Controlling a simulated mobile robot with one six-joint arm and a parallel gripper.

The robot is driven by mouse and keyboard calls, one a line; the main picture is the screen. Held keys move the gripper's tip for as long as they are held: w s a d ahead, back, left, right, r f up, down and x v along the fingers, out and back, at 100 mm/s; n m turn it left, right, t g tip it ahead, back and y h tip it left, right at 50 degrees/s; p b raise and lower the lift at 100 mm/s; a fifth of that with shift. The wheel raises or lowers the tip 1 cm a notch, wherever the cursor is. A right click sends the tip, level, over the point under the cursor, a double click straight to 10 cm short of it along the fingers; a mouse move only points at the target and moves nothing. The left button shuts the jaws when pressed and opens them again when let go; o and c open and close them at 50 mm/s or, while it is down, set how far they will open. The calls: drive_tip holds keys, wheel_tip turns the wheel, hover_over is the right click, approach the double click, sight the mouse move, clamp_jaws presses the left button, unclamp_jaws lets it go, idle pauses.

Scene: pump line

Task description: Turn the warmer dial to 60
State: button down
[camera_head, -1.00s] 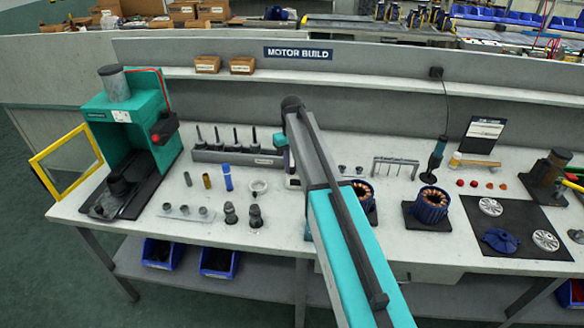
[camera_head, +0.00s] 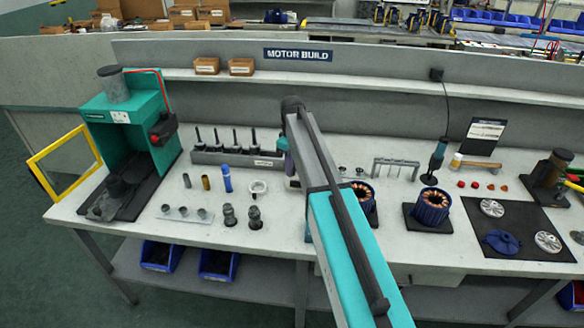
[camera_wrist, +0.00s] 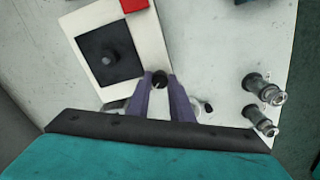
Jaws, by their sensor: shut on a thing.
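In the wrist view, the warmer is a pale box (camera_wrist: 84,18) with a black square plate and a round dark piece on it. Its small black dial (camera_wrist: 159,79) sits at the box's near corner. My gripper (camera_wrist: 159,84) has its two purple fingers on either side of the dial, shut on it. The dial's marks and setting cannot be read.
Two metal fittings (camera_wrist: 258,103) stand right of my gripper in the wrist view, and a red block (camera_wrist: 134,4) is at the top. In the head view, a tool rack (camera_head: 236,158) and a white ring (camera_head: 258,188) are left of my arm, and a copper-wound stator (camera_head: 363,194) is close on its right.

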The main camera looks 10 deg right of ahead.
drive_tip(key=c, duration=1.6)
unclamp_jaws()
drive_tip(key=shift+o, duration=0.2)
wheel_tip(320, 180, up, 14)
drive_tip(key=b, duration=0.3)
